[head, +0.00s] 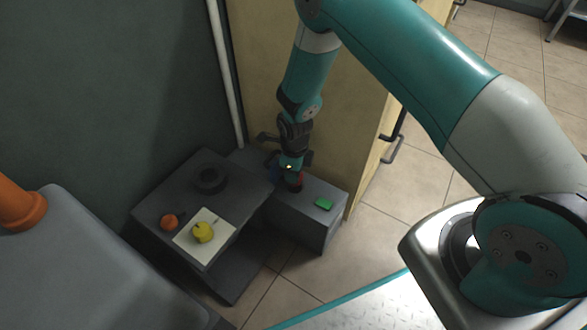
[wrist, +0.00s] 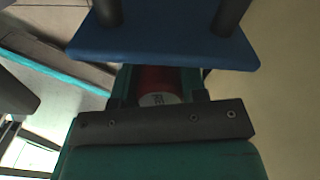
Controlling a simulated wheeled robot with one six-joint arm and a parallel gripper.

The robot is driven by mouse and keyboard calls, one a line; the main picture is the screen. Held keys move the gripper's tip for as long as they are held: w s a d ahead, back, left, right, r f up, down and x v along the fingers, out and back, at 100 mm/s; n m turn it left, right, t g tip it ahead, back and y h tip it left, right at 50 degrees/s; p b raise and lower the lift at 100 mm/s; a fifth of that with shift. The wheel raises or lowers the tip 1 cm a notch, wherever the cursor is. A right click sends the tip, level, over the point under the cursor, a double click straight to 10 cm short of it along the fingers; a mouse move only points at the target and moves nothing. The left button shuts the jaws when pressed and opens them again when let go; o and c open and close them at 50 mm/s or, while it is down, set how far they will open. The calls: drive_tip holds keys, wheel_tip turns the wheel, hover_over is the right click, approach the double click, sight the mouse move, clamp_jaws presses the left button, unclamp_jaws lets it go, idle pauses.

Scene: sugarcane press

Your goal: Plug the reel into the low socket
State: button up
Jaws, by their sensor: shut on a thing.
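My gripper (head: 293,172) points down over a low dark grey box beside a cream cabinet. It is shut on a red rounded piece (head: 298,181). In the wrist view the red piece (wrist: 158,80) sits between the jaws and shows a pale printed label. A blue plate (wrist: 165,42) with two dark posts lies just beyond it. In the head view a bit of blue (head: 274,166) shows left of the gripper. I cannot tell whether the red piece touches it. No cable is clear, and I cannot make out the reel or the socket for sure.
A green block (head: 323,203) lies on the grey box (head: 316,228). The cream cabinet (head: 350,110) stands close behind.

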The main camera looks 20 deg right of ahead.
wheel_tip(320, 180, down, 4)
drive_tip(key=shift+r+b, duration=0.25)
drive_tip(key=shift+b, duration=0.9)
drive_tip(key=shift+r+p, duration=0.1)
drive_tip(key=shift+p, duration=0.3)
drive_tip(key=shift+f+b, duration=0.4)
drive_tip(key=shift+f, duration=0.3)
idle(0.4)
drive_tip(key=o, duration=0.7)
drive_tip(key=shift+r, duration=0.15)
wheel_tip(320, 180, up, 11)
drive_tip(key=p, duration=0.9)
